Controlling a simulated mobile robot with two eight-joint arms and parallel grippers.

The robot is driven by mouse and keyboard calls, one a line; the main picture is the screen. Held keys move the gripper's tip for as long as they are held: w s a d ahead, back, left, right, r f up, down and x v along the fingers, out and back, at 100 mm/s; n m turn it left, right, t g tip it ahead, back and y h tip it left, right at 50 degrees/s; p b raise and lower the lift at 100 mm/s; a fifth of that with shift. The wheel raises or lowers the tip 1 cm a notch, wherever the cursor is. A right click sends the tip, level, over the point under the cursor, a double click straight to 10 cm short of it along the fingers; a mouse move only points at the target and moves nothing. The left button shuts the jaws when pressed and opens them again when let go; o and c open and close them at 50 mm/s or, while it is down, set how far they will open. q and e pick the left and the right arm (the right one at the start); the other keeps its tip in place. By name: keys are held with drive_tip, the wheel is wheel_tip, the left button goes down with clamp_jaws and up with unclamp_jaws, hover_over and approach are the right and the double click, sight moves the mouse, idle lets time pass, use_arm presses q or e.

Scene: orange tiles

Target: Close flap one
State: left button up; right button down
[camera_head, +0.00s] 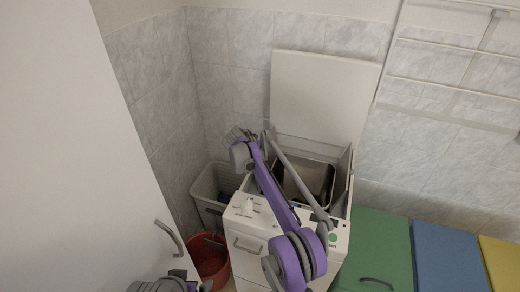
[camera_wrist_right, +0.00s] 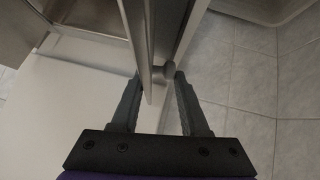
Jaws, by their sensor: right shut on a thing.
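The white top-loading machine (camera_head: 247,243) stands in the corner with its large lid (camera_head: 322,98) raised against the tiled wall. Its top opening shows a metal interior (camera_head: 318,180). My right arm reaches across the front panel to the machine's left side, where my right gripper (camera_head: 240,138) is small and partly hidden. In the right wrist view, my right gripper (camera_wrist_right: 158,105) is shut on the edge of a thin light panel (camera_wrist_right: 146,50), likely a flap. A round grey stub (camera_wrist_right: 181,71) lies beside it. Part of my left arm shows at the bottom edge; its jaws are unclear.
A pale laundry basket (camera_head: 207,185) and a red bucket (camera_head: 210,262) stand left of the machine. A white cabinet door (camera_head: 80,150) with a handle fills the left. Green (camera_head: 378,240), blue (camera_head: 447,256) and yellow fronts are at right, below a wall rack (camera_head: 455,60).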

drive_tip(key=shift+s+d+r+m+y+b, duration=0.1)
drive_tip(key=shift+s+d+m+y+b, duration=0.1)
drive_tip(key=shift+d+y+b, duration=0.3)
drive_tip(key=shift+s+d+m+y+b, duration=0.2)
drive_tip(key=shift+d+y+b, duration=0.15)
drive_tip(key=shift+d, duration=0.2)
use_arm(q)
wheel_tip(320, 180, down, 6)
drive_tip(key=s+b, duration=0.1)
drive_tip(key=b, duration=0.2)
drive_tip(key=shift+s, duration=0.4)
use_arm(e)
drive_tip(key=shift+s+d+m+t+y, duration=0.3)
drive_tip(key=shift+d+y, duration=0.25)
drive_tip(key=shift+d, duration=0.25)
drive_tip(key=shift+s+d+m+t+y, duration=0.15)
drive_tip(key=shift+d+m+t+y, duration=0.2)
drive_tip(key=shift+d+y, duration=0.3)
drive_tip(key=shift+s+d+m+t+y, duration=0.25)
drive_tip(key=shift+d+m+y, duration=0.15)
drive_tip(key=shift+d, duration=0.5)
use_arm(q)
drive_tip(key=shift+f, duration=0.1)
use_arm(e)
drive_tip(key=c, duration=0.6)
unclamp_jaws()
drive_tip(key=shift+o, duration=0.2)
